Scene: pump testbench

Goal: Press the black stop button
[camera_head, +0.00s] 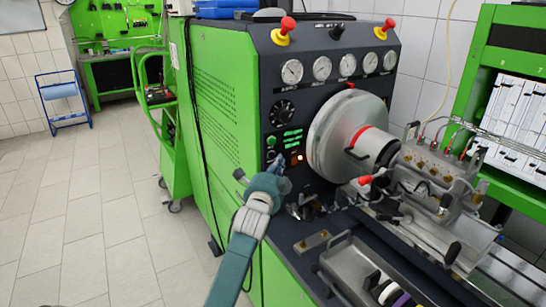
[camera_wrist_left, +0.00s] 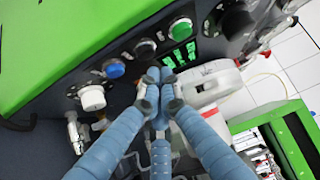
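The black stop button (camera_wrist_left: 145,48) sits on the dark control panel in the left wrist view, between a green button (camera_wrist_left: 180,30) and a blue button (camera_wrist_left: 113,68). In the head view the black button (camera_head: 271,154) shows small below the green button (camera_head: 271,140). My left gripper (camera_head: 282,171) is in front of the panel's lower left part. In the left wrist view its fingertips (camera_wrist_left: 160,74) are together and empty, pointing at the panel just below and right of the black button. Whether they touch the panel cannot be told. My right gripper is not in view.
A white knob (camera_wrist_left: 92,97) is beyond the blue button. An orange-lit switch (camera_head: 297,157) is close to the gripper. The large metal disc (camera_head: 345,133) and pump block (camera_head: 437,165) stand to the right. Floor at the left (camera_head: 100,220) is clear.

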